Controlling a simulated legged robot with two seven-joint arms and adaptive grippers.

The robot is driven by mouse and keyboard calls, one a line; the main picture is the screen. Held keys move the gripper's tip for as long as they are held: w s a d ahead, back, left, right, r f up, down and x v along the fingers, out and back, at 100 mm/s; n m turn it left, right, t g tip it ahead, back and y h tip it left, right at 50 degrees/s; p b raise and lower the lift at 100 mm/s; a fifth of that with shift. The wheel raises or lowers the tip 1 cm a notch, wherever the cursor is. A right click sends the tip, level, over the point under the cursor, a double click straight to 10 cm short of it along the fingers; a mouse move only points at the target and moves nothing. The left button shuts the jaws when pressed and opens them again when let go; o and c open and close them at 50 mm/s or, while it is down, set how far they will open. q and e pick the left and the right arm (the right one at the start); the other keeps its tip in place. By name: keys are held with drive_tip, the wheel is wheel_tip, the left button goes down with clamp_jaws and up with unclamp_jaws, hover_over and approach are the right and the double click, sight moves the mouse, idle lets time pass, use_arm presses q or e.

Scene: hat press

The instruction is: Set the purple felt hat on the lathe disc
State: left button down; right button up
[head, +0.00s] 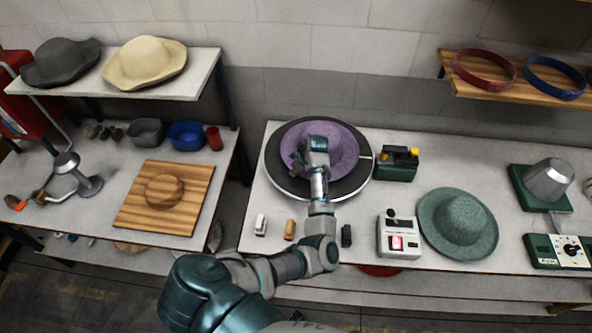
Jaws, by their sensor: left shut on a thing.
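The purple felt hat (344,147) is in the upper middle of the head view, over the round dark lathe disc (353,184) with its pale rim. My left gripper (310,158) reaches over the disc and is shut on the hat at its left part. The gripper and wrist cover part of the hat's brim and crown. I cannot tell whether the hat's underside touches the disc. My right gripper is not in view.
A green hat (458,224) and a white switch box (398,237) stand right of the disc. A dark green box (397,164) is close to its right edge. Small blocks (290,229) lie in front. A wooden board (165,198) is on the left table, across a gap.

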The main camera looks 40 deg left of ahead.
use_arm(q)
drive_tip(key=shift+a+f, duration=0.35)
drive_tip(key=shift+s+d+f, duration=0.1)
drive_tip(key=shift+f, duration=0.2)
drive_tip(key=shift+s+d+f, duration=0.2)
drive_tip(key=shift+d+f, duration=0.15)
drive_tip(key=shift+s+f, duration=0.1)
drive_tip(key=shift+f, duration=0.05)
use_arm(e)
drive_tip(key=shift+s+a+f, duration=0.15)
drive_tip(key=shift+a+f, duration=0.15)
use_arm(q)
drive_tip(key=shift+f+b, duration=0.15)
drive_tip(key=shift+b, duration=0.15)
drive_tip(key=c, duration=1.2)
unclamp_jaws()
drive_tip(key=shift+a+f, duration=0.1)
drive_tip(key=shift+f, duration=0.05)
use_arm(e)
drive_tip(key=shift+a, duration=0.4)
